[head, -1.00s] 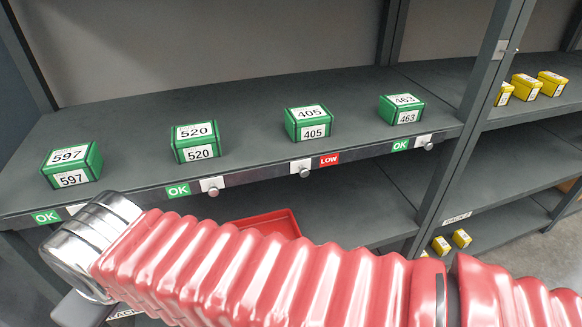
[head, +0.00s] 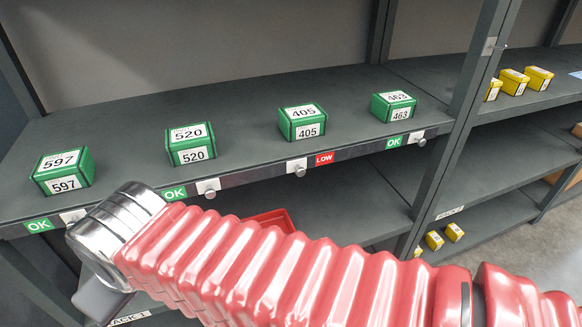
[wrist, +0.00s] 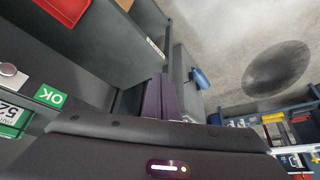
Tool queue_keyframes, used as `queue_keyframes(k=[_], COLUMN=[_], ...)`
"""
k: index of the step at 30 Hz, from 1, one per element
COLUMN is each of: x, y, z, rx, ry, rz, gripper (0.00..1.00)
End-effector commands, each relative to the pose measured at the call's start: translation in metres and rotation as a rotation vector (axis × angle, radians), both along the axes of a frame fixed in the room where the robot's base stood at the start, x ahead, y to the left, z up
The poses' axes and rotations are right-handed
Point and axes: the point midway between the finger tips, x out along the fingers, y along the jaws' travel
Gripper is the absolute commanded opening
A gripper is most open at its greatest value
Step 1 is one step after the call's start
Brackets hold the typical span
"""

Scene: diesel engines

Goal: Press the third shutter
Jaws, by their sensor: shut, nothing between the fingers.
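Four small flags sit along the front edge of the shelf, each beside a white plate with a round metal knob. From the left they read green OK (head: 39,226), green OK (head: 174,193), red LOW (head: 324,158) and green OK (head: 393,142). The third knob (head: 299,171) is just left of the LOW flag, below the green 405 box (head: 301,122). My gripper (head: 100,300) is shut and empty, low at the left, below the shelf edge and well left of the third knob. The wrist view shows one OK flag (wrist: 50,96) and a knob (wrist: 8,72) at its left.
More green boxes, 597 (head: 63,171), 520 (head: 191,145) and 463 (head: 394,106), stand on the same shelf. A red bin (head: 270,217) lies on the lower shelf, partly behind my arm. A dark upright post (head: 468,100) stands to the right. Yellow boxes (head: 514,82) are beyond it.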

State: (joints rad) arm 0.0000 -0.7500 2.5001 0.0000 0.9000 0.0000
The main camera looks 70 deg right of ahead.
Motion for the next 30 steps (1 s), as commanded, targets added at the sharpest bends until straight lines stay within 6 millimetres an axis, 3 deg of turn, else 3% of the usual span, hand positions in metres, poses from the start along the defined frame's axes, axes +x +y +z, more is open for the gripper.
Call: queue_keyframes(k=[8, 11, 20, 30], x=[0.004, 0.008, 0.013, -0.011], y=[-0.010, -0.027, -0.109, -0.211], z=[0.006, 0.014, 0.045, 0.077], rx=[-0.043, -0.100, -0.304, -0.410], ry=[0.020, 0.050, 0.222, 0.462], rz=[0.026, 0.067, 0.275, 0.552], gripper=[0.00, 0.00, 0.00, 0.00])
